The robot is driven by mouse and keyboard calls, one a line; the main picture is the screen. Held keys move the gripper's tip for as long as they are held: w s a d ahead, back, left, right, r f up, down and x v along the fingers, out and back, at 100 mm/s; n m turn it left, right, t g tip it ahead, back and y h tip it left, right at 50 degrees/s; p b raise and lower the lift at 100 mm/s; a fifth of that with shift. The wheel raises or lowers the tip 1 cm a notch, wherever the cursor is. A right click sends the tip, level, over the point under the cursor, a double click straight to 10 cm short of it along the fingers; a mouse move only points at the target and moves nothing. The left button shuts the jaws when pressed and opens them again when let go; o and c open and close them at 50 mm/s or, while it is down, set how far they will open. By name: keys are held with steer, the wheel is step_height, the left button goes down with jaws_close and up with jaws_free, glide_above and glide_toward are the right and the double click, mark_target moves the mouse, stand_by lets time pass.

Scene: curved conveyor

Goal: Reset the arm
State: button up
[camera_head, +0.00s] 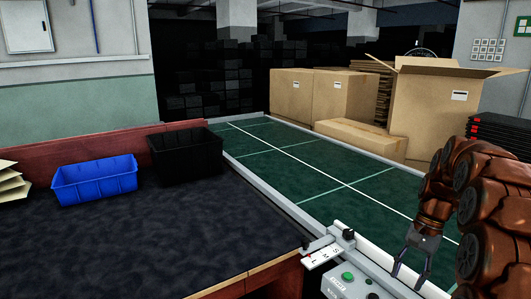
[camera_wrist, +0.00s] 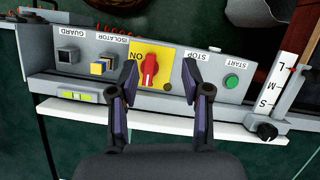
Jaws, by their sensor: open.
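My brown arm reaches in from the right, and my gripper (camera_head: 411,280) points down by the conveyor's near edge. It is open and empty. In the wrist view, my gripper (camera_wrist: 161,66) has its two fingers apart, in front of a grey control panel (camera_wrist: 205,75). A red knob (camera_wrist: 149,70) on a yellow plate shows between the fingers. A green START button (camera_wrist: 231,82) is to the right of the fingers. I cannot tell whether a finger touches the panel. The panel (camera_head: 335,290) also shows in the head view.
A dark-topped table (camera_head: 150,240) holds a blue bin (camera_head: 95,181) and a black bin (camera_head: 186,157). The green conveyor (camera_head: 300,170) is bare on its visible part. Cardboard boxes (camera_head: 345,97) stand behind it. An S-M-L scale (camera_wrist: 284,80) stands at the panel's right end.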

steer(key=s+a+r+n+h+p, duration=0.1)
steer(key=s+a+r+n, duration=0.2)
steer(key=s+a, duration=0.4)
steer(key=s+a+r+n+h+p, duration=0.1)
steer(key=s+a+r+n+p, duration=0.1)
steer(key=s+a+r, duration=0.35)
steer(key=s+a+f+n+p, duration=0.1)
steer(key=s+a+f+n, duration=0.1)
steer(key=s, duration=0.6)
steer(key=s+a+f+n+h+p, duration=0.1)
steer(key=s+a+f+n, duration=0.1)
steer(key=s, duration=0.7)
steer(key=shift+s+a+t, duration=0.2)
steer(key=shift+s+t, duration=0.1)
steer(key=shift+t, duration=0.1)
steer(key=shift+c, duration=0.6)
steer(key=shift+d, duration=0.1)
